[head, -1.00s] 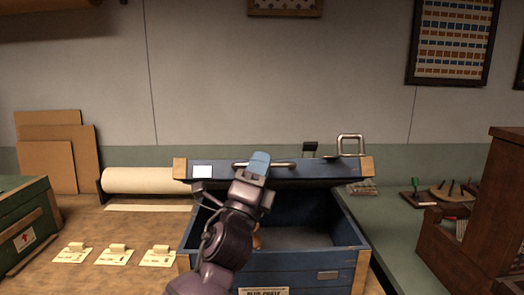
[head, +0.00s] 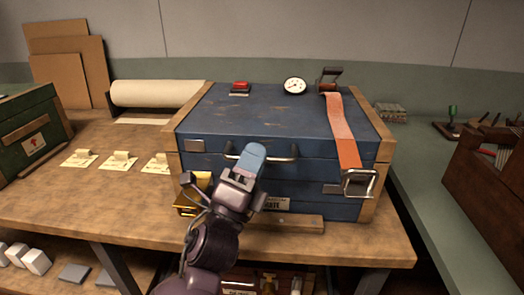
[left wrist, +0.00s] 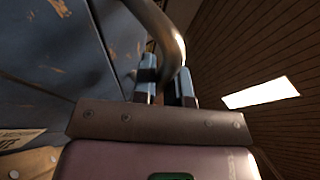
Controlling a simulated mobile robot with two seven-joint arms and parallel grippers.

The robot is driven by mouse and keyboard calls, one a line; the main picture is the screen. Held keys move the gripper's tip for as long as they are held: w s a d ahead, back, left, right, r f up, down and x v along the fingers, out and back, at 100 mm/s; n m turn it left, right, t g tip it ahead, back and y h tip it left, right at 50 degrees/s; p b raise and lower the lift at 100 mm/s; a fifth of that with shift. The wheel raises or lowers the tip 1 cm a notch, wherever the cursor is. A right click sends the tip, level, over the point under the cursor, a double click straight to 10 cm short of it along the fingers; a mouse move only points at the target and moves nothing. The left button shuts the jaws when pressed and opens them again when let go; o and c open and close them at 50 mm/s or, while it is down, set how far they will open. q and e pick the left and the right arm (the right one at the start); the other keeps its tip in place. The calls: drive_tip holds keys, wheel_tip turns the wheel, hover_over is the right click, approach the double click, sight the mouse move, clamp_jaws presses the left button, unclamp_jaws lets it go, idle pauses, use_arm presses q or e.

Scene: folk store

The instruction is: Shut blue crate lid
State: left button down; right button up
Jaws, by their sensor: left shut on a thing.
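The blue crate (head: 300,185) has wooden corner posts and stands on the wooden bench. Its blue lid (head: 270,115) lies flat across the top, flush with the body as far as I can see. A curved metal handle (head: 286,158) is on the lid's front. My left gripper (head: 256,157) is at this handle, shut on it, and hides its middle. In the left wrist view the fingers (left wrist: 166,84) are at the metal bar (left wrist: 167,30), beside the blue front (left wrist: 55,55). An orange strap (head: 344,130) hangs over the lid, ending at a metal loop (head: 359,183). My right gripper is out of view.
A green box (head: 32,130) and paper tags (head: 118,161) lie left, a paper roll (head: 155,93) behind. A wooden rack (head: 485,175) stands right. A wooden strip (head: 275,222) lies before the crate.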

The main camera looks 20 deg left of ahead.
use_arm(q)
drive_tip(key=shift+d+f, duration=0.1)
drive_tip(key=shift+f, duration=0.55)
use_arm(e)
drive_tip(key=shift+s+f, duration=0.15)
use_arm(q)
drive_tip(key=c, duration=1.2)
unclamp_jaws()
drive_tip(key=shift+o, duration=0.2)
drive_tip(key=shift+r, duration=0.2)
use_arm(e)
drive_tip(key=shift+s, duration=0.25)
use_arm(q)
drive_tip(key=shift+r, duration=0.15)
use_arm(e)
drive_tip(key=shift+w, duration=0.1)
